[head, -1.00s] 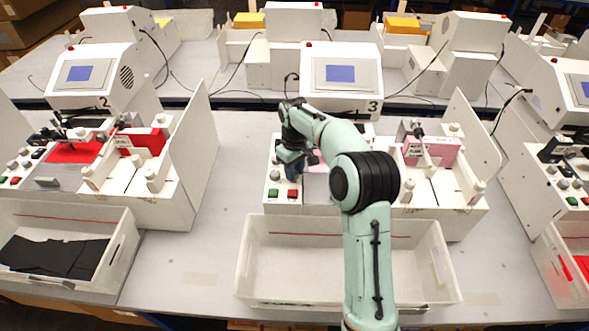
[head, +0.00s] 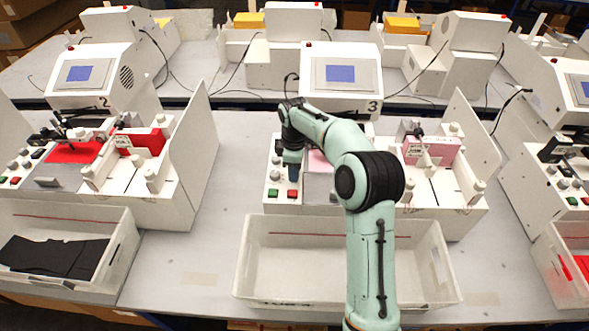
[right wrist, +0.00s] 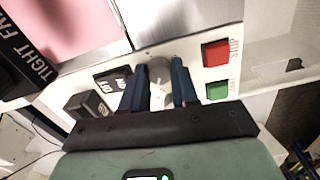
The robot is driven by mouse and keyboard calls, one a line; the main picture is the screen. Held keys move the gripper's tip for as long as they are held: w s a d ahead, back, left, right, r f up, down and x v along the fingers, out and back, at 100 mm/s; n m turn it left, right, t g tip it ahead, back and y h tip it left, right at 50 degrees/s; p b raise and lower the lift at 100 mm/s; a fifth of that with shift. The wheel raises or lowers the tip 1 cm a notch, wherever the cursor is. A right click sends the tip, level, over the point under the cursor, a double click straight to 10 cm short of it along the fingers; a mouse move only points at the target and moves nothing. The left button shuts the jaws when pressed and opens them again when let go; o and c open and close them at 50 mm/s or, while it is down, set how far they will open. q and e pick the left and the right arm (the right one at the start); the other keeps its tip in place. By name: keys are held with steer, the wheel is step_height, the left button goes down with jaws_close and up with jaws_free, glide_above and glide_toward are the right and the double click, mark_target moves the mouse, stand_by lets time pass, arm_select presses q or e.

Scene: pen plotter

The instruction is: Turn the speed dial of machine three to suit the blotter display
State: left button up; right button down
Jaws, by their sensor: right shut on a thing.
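Machine three (head: 365,106) stands in the middle of the table in the head view, with a blue screen (head: 340,73) whose content is too small to read. My right gripper (head: 292,172) reaches down to the control panel (head: 283,198) at the machine's front left. The dial's pointer and marking are mostly hidden. My left gripper is not in view.
A red button (right wrist: 215,53) and a green button (right wrist: 216,90) sit beside the dial, with black switches (right wrist: 113,79) on the other side. An empty white bin (head: 345,300) stands in front of the machine. Machine two (head: 95,77) is to the left.

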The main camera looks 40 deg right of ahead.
steer(key=shift+n, duration=0.6)
steer(key=c, duration=0.8)
jaws_free()
steer(key=shift+c, duration=0.2)
step_height(320, 180, up, 14)
steer(key=shift+f, duration=0.25)
